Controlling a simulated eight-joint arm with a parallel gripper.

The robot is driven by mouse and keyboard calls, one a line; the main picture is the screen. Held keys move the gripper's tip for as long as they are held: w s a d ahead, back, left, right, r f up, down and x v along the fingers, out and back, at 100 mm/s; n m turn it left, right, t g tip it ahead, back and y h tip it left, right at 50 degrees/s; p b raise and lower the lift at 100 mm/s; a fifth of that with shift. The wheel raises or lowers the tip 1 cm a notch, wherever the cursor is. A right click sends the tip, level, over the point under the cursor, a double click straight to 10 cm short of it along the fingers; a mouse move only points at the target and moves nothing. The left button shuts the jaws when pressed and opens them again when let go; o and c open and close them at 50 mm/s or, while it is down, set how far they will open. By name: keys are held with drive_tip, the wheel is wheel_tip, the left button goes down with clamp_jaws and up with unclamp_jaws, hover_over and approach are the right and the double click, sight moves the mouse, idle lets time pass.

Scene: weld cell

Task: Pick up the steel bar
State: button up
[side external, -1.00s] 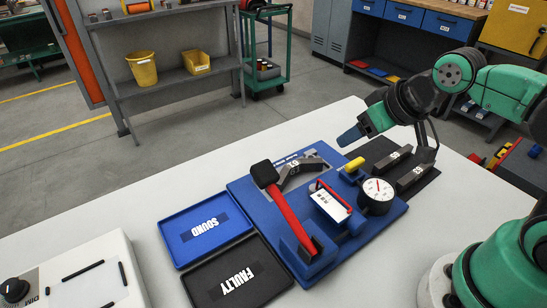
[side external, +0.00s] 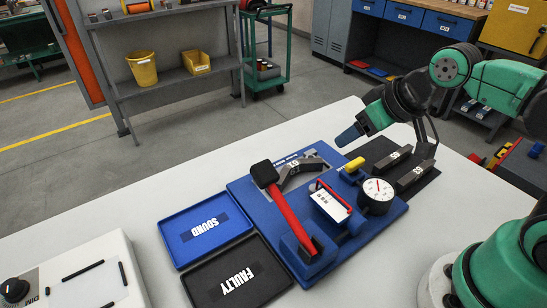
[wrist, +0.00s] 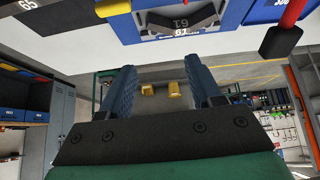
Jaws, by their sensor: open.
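Two dark grey steel bars with number labels, a nearer one (side external: 411,178) and a farther one (side external: 393,158), lie on a black mat (side external: 375,150) right of the blue fixture board. A bent grey piece (side external: 302,174), marked 61 in the wrist view (wrist: 181,24), sits on the board's back part. My gripper (side external: 348,135) hangs above the table behind the board, apart from the bars and the bent piece. In the wrist view its two blue fingers (wrist: 160,70) are spread with nothing between them. Part of a labelled bar shows at the wrist view's upper left (wrist: 28,5).
A blue SOUND tray (side external: 170,230) and black FAULTY tray (side external: 200,290) lie left. The table behind is clear.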

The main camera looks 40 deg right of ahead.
drive_tip(key=n, duration=0.1)
drive_tip(key=n+g+y, duration=0.3)
drive_tip(key=n+g, duration=0.1)
drive_tip(key=n, duration=0.4)
approach(294, 163)
drive_tip(key=f+n, duration=0.1)
drive_tip(key=n, duration=0.1)
drive_tip(key=w+f+n+g+y, duration=0.1)
drive_tip(key=n, duration=0.1)
drive_tip(key=w+n+g+y, duration=0.1)
drive_tip(key=n, duration=0.2)
drive_tip(key=shift+d+f, duration=0.2)
drive_tip(key=shift+f, duration=0.2)
drive_tip(key=shift+w+f+n+g+y, duration=0.15)
drive_tip(key=shift+f+n+g+y, duration=0.25)
drive_tip(key=shift+f+n, duration=0.2)
drive_tip(key=shift+x, duration=2.75)
clamp_jaws()
